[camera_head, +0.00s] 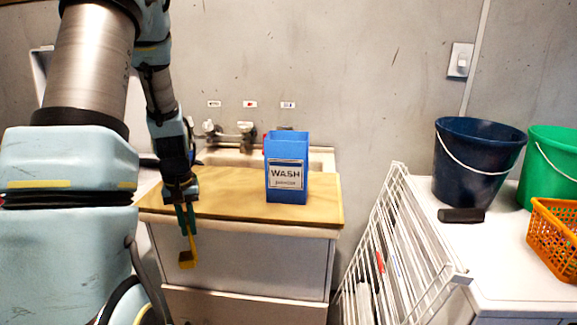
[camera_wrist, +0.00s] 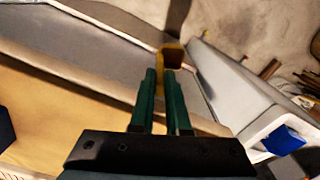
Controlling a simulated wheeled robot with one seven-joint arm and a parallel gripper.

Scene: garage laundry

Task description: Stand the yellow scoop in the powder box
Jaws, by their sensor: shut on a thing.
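The yellow scoop (camera_head: 187,259) hangs below my gripper (camera_head: 186,217) in the head view, its handle up between the fingers and its cup at the bottom. It is in front of the wooden board's front edge. In the wrist view, the scoop (camera_wrist: 172,57) shows beyond the green fingertips (camera_wrist: 162,85), which are shut on its handle. The blue powder box (camera_head: 288,184), labelled WASH, stands upright on the board to the right of my gripper, apart from it. Its top looks open; its inside is hard to see. A blue edge at the wrist view's left may be the box.
The wooden board (camera_head: 232,205) lies over a cabinet in front of a sink with taps (camera_head: 246,131). A white wire rack (camera_head: 398,250) stands to the right. A navy bucket (camera_head: 477,165), green bucket (camera_head: 556,170) and orange basket (camera_head: 552,232) are farther right. The board is clear left of the box.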

